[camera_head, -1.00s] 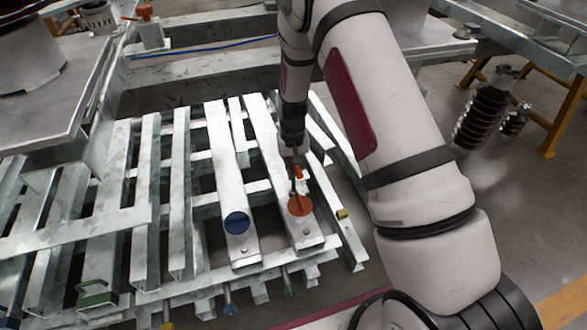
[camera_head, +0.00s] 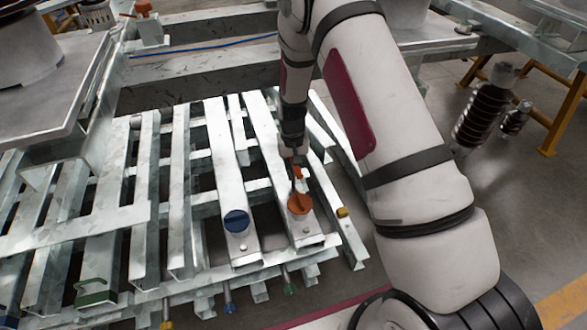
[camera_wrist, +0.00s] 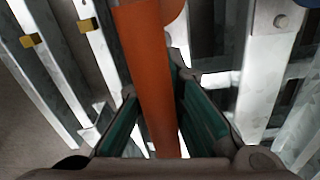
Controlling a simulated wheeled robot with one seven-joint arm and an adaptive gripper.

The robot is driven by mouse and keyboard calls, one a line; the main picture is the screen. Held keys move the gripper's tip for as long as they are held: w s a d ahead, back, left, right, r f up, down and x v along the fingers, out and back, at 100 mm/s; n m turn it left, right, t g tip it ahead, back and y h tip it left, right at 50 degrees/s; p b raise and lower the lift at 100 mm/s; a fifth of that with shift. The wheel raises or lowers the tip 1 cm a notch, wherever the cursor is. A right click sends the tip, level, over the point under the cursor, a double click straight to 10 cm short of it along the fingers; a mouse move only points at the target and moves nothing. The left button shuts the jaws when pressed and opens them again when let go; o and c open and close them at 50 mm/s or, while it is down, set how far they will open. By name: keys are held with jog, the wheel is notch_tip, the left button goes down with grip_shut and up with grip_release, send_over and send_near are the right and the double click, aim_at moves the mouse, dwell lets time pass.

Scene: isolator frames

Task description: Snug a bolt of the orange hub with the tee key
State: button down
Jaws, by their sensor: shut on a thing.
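The orange hub (camera_head: 300,205) is a round disc on a pale metal beam, right of a blue disc. My gripper (camera_head: 293,150) is above and just behind it, pointing down. An orange tee key (camera_head: 297,172) extends below the gripper toward the hub. In the wrist view the key's thick orange bar (camera_wrist: 148,75) stands between the green-padded fingers (camera_wrist: 157,115), which are shut on it. Part of a paler orange round shape (camera_wrist: 173,10) shows behind the bar at the top. The key's tip and the hub's bolts are too small or hidden, so contact cannot be told.
The blue disc (camera_head: 236,221) sits on the neighbouring beam (camera_head: 222,150). Several pale metal beams with open gaps form the rack. Dark ribbed insulators (camera_head: 484,112) stand at the right.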

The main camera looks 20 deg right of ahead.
jog(key=shift+f+b, duration=0.3)
jog(key=shift+f, duration=0.2)
dwell(0.3)
jog(key=shift+r+m+p, duration=3.55)
jog(key=shift+m+p, duration=0.1)
jog(key=shift+m, duration=0.15)
